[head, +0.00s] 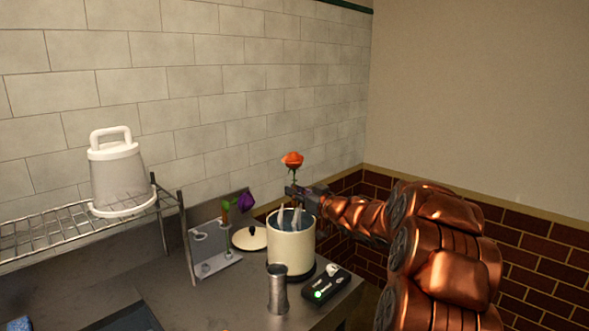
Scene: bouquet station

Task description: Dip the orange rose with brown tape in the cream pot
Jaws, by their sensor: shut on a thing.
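The orange rose (292,160) stands upright in my gripper (292,190), bloom on top. My gripper is shut on its stem, just above the open mouth of the cream pot (290,252). The stem below the jaws seems to go down toward the pot's mouth, but I cannot tell how deep it goes. Brown tape on the stem cannot be made out at this size. Pale grey pieces show inside the pot's mouth. The pot stands on a dark base on the grey counter.
A metal cup (277,288) and a black control box (325,285) stand in front of the pot. A cream lid (249,238) lies behind it. Left are a grey holder (212,248) with a purple flower (245,202), and a wire rack (70,229) bearing a white-handled bucket (118,176).

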